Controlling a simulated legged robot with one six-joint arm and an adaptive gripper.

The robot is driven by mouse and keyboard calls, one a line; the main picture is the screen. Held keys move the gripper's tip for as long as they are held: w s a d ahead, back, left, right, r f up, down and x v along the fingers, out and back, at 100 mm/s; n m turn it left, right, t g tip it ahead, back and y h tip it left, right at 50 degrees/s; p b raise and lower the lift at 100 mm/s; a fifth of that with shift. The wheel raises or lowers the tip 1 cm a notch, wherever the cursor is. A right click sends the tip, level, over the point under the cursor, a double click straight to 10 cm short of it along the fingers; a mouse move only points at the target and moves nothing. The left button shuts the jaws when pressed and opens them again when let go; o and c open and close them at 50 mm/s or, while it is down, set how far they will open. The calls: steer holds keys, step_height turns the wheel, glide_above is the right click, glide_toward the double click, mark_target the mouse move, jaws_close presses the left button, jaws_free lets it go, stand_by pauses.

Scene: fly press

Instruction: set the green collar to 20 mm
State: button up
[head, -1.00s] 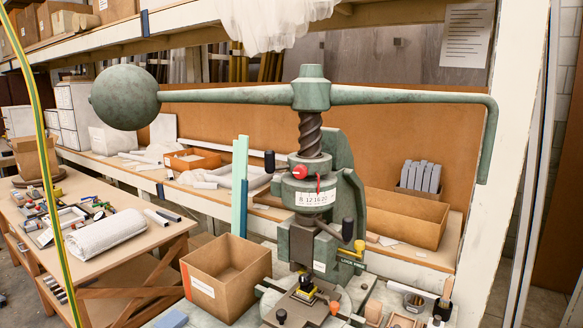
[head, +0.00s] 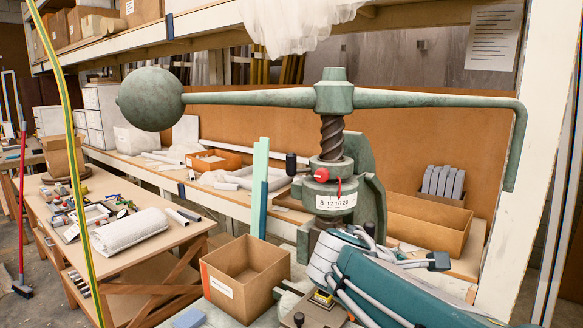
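The fly press stands at the right of centre in the head view. Its green collar (head: 334,190) sits around the column below the dark screw (head: 333,133). A white scale band (head: 336,202) on the collar reads 8, 12, 16, 20. A thin red pointer (head: 339,188) hangs just above the band, roughly over the 16; the exact mark is too small to tell. A red knob (head: 321,175) sticks out at the collar's front left. My teal and white arm comes in from the lower right, in front of the press's lower part. My gripper cannot be made out.
The press's long arm (head: 430,98) carries a round counterweight (head: 150,98) at left and a down-turned handle (head: 516,150) at right. An open cardboard box (head: 245,277) stands left of the press. A side table (head: 140,262) holds a towel and small parts.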

steer(key=w+a+r+n+t+h, duration=0.2)
steer(key=w+a+r+n+t, duration=0.4)
steer(key=w+a, duration=0.4)
steer(key=n+t, duration=0.6)
steer(key=n, duration=0.3)
glide_toward(288, 163)
steer(key=shift+y, duration=0.4)
steer(key=x, duration=1.1)
steer(key=shift+d+r, duration=0.15)
steer(key=shift+r, duration=0.05)
